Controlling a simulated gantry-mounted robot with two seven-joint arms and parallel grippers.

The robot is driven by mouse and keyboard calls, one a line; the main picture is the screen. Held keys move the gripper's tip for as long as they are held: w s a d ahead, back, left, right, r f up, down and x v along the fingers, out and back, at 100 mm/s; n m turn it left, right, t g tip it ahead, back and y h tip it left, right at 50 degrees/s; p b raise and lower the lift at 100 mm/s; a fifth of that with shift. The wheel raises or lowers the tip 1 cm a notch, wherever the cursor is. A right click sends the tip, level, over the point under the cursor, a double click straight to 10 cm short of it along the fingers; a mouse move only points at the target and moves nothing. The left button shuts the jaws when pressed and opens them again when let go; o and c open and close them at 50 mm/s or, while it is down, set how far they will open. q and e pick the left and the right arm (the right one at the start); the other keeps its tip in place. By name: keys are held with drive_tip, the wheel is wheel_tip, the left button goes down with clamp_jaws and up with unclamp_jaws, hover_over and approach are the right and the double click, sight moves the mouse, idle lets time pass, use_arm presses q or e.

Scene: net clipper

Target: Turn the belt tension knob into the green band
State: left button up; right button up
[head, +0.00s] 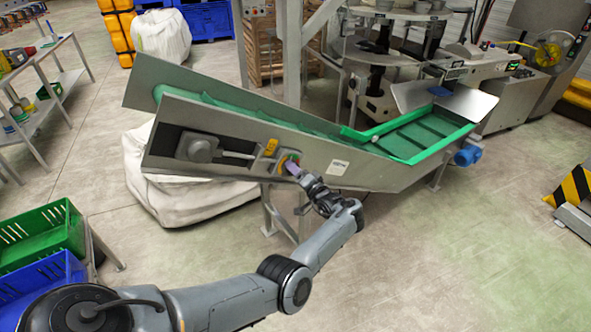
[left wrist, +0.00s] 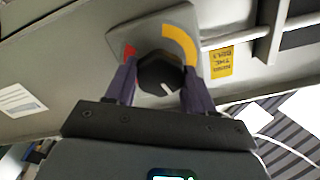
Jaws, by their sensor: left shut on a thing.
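A yellow band (left wrist: 182,42) and a red band (left wrist: 130,51) show on either side of the knob in the left wrist view; I see no green band there. In the head view the coloured dial (head: 287,158) is small and partly covered by my gripper. My left gripper (left wrist: 158,88) has its two purple fingers on opposite sides of the knob, shut on it. My right gripper is not in view.
The dial sits on the side of an inclined conveyor (head: 345,165) with a green belt. A yellow label (left wrist: 221,62) is beside the dial plate. Green (head: 45,235) and blue (head: 35,280) crates stand at the left. Floor in front of the conveyor is clear.

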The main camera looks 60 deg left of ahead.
use_arm(q)
drive_tip(key=shift+m+p, duration=0.3)
drive_tip(key=shift+m, duration=1.2)
drive_tip(key=o, duration=1)
drive_tip(key=shift+o, duration=0.2)
drive_tip(key=shift+d, duration=0.15)
drive_tip(key=d, duration=1)
drive_tip(key=shift+w+d+p, duration=0.25)
drive_tip(key=shift+p, duration=0.1)
